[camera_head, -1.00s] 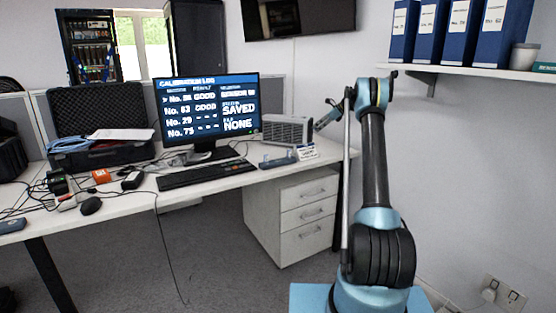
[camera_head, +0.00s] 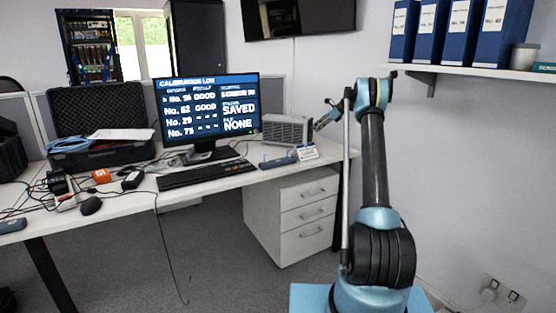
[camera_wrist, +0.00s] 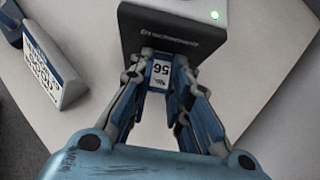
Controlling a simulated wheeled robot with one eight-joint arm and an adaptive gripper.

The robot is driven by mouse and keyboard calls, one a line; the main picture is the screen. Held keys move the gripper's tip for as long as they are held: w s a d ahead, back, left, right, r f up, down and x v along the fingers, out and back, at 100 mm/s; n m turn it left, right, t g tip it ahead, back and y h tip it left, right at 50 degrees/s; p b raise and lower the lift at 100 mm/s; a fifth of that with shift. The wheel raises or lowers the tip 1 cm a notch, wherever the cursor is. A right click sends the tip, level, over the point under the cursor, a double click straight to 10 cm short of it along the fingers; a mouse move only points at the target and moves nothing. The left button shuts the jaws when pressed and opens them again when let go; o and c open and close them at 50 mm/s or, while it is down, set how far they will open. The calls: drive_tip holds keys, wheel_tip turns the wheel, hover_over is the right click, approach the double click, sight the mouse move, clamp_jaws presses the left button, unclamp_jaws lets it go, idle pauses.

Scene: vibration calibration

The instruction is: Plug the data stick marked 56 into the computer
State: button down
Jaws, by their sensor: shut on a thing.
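My gripper (camera_wrist: 161,76) is shut on the data stick marked 56 (camera_wrist: 161,70), which has a white label and blue sides. The stick's far end meets the dark front face of a box (camera_wrist: 160,32) with a grey top and a green light. Whether it sits inside a port is hidden. In the head view, my gripper (camera_head: 324,121) is at the right end of the grey vented box (camera_head: 286,130) on the desk, seemingly the computer. The stick is too small to make out there.
A white text card (camera_head: 307,152) stands by a small blue-grey holder (camera_head: 278,161) in front of the box; the card also shows in the wrist view (camera_wrist: 45,72). The monitor (camera_head: 208,108) and keyboard (camera_head: 206,174) are to the left. A shelf with blue binders (camera_head: 460,30) hangs at upper right.

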drive_tip(key=shift+a, duration=0.1)
idle(0.7)
drive_tip(key=c, duration=1.4)
unclamp_jaws()
drive_tip(key=shift+r, duration=0.1)
drive_tip(key=shift+v, duration=2.45)
